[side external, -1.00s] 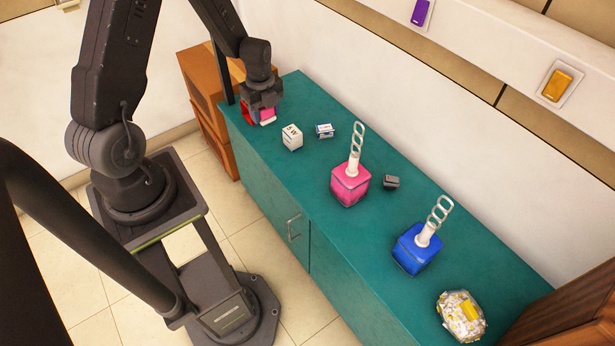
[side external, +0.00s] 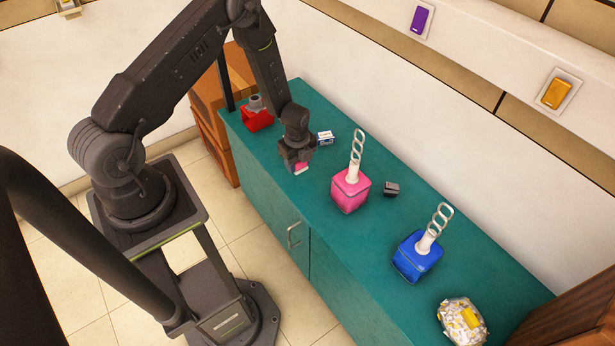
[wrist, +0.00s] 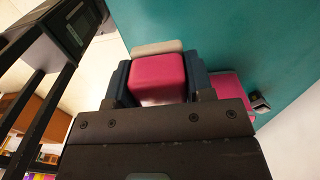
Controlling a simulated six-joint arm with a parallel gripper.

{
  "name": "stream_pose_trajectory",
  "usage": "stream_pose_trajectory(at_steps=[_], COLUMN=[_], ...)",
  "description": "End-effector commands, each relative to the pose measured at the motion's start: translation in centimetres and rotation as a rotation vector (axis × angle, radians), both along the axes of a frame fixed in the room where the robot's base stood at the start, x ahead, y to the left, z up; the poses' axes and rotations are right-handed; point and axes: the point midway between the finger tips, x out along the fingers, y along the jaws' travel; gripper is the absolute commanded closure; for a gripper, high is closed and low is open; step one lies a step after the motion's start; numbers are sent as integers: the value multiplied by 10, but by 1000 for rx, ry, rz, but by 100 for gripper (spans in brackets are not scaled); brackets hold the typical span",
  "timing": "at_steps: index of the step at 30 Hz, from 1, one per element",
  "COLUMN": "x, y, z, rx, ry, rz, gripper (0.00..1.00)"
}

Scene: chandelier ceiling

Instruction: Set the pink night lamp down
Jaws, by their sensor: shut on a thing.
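The pink night lamp (side external: 301,165) is a rounded pink block with a pale plate on one side. My gripper (side external: 298,160) is shut on it, above the near edge of the teal counter (side external: 270,165). In the wrist view the lamp (wrist: 157,78) sits between the two dark fingers of my gripper (wrist: 158,80), its pale plate facing the top of the picture. I cannot tell whether the lamp touches the counter. The white box seen here before is hidden by my gripper.
A pink cube with a white looped stem (side external: 350,190) stands right of my gripper, a blue one (side external: 416,256) farther right. A small white-and-blue box (side external: 325,137) is close behind. A red object (side external: 257,116), dark grey block (side external: 391,189) and heaped bowl (side external: 463,322) are also there.

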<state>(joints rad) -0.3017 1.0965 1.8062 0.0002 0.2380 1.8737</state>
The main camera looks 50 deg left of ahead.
Motion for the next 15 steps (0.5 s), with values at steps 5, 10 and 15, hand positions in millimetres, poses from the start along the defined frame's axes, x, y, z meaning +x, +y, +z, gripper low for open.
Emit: stream_pose_trajectory(at_steps=[5,10,15], x=[15,18,17], y=[-20,-24,-23], z=[-15,-25,-50], rx=[0,0,-1], ry=[0,2,3], rz=[-2,1,2], gripper=[76,76,76])
